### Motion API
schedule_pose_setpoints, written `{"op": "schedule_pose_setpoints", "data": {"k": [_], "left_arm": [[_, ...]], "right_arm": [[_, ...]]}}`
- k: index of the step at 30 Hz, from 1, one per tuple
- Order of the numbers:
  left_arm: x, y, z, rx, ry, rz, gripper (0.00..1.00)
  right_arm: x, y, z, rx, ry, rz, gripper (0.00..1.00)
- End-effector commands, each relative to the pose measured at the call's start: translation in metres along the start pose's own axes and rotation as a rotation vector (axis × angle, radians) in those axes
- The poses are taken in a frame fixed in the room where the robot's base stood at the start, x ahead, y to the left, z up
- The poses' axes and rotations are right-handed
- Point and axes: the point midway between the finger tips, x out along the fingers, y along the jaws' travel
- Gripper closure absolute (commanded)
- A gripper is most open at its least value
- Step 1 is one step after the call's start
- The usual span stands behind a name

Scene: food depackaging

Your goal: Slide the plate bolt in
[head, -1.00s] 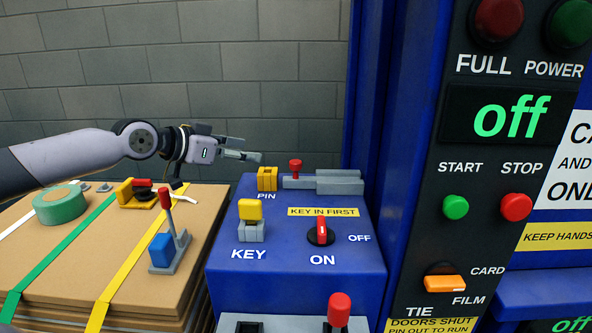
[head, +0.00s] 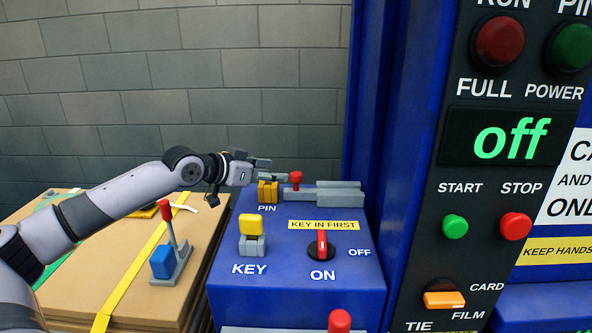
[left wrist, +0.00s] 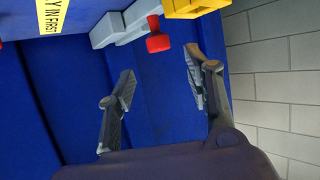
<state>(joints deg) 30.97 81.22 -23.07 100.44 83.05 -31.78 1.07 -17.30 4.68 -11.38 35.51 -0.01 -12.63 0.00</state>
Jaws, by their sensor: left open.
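The plate bolt (head: 330,193) is a grey slide on the back of the blue box's top, with a red knob (head: 296,178) near its left end. The yellow pin block (head: 268,191) stands just left of it. My left gripper (head: 277,169) is open at the knob's left side, a little above the pin block. In the left wrist view the red knob (left wrist: 158,42) lies ahead, between the lines of the two spread fingers, with the grey bolt (left wrist: 122,24) beside it. The fingers hold nothing; contact with the knob cannot be told. My right gripper is not in view.
A yellow key (head: 250,224) and a red ON/OFF switch (head: 322,243) stand in front of the bolt. A blue-and-red lever (head: 168,258) sits on the cardboard stack (head: 60,290) at left. The control panel (head: 470,240) rises on the right.

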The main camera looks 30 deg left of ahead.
Motion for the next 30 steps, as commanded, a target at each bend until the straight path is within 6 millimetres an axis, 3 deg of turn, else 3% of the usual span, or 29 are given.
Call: {"op": "schedule_pose_setpoints", "data": {"k": [15, 21, 30], "left_arm": [[0.08, 0.001, -0.002, -0.002, 0.001, 0.002, 0.53], [0.092, 0.001, -0.001, 0.002, -0.001, 0.001, 0.53], [0.093, 0.001, 0.0, 0.002, -0.001, 0.001, 0.55]], "right_arm": [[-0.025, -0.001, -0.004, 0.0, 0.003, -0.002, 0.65], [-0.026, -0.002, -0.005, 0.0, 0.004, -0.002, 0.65], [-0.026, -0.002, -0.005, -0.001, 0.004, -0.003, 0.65]]}}
